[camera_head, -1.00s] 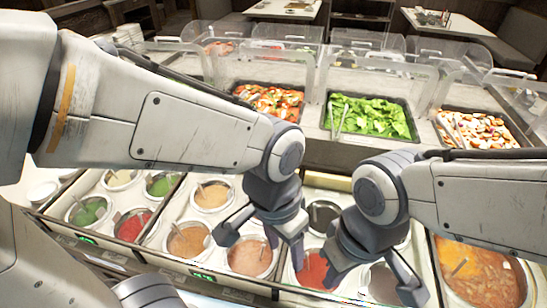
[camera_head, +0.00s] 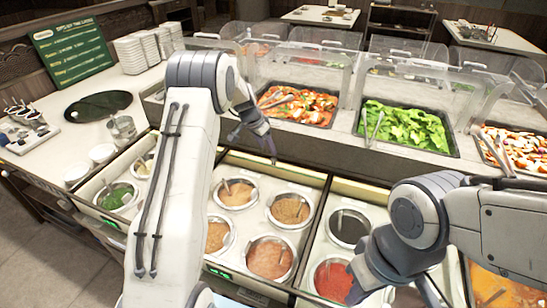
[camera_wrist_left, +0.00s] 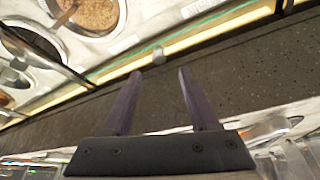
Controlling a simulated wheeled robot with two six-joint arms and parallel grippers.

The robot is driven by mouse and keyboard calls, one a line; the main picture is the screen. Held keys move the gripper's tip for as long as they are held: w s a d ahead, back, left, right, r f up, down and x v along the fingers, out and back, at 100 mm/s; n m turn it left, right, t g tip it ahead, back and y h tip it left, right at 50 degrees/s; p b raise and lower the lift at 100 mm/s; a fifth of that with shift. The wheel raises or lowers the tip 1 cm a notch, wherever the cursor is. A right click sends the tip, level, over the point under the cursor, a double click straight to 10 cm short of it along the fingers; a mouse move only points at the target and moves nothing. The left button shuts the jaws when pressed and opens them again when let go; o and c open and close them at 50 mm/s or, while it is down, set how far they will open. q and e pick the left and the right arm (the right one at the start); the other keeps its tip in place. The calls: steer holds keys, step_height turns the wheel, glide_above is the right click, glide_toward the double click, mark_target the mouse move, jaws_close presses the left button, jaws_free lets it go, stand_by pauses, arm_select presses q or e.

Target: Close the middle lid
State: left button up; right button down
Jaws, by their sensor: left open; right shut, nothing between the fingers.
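The middle section of sauce wells (camera_head: 258,222) stands open, with several round sauce pots uncovered. At its back edge runs a pale yellowish strip (camera_head: 285,172), which also shows in the left wrist view (camera_wrist_left: 215,30); I cannot tell if it belongs to the middle lid. A small pale knob (camera_wrist_left: 158,54) sits beside this strip. My left gripper (camera_head: 256,148) is open and empty above the back edge of the middle section; in the wrist view its fingertips (camera_wrist_left: 160,74) lie either side of the knob's line, short of it. My right gripper (camera_head: 392,294) is shut and empty over the right section.
Behind are trays of tomato salad (camera_head: 300,106), green leaves (camera_head: 405,127) and sliced mushrooms (camera_head: 515,148) under clear guards (camera_head: 425,85). A soup well (camera_head: 495,288) is at the right. Plates (camera_head: 130,55) and a metal cup (camera_head: 121,128) stand on the left counter.

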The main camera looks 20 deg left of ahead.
mark_target(274, 158)
arm_select(q)
steer(key=p+x, duration=0.2)
steer(key=x, duration=0.6)
steer(key=shift+d, duration=0.1)
jaws_close()
stand_by(1.2)
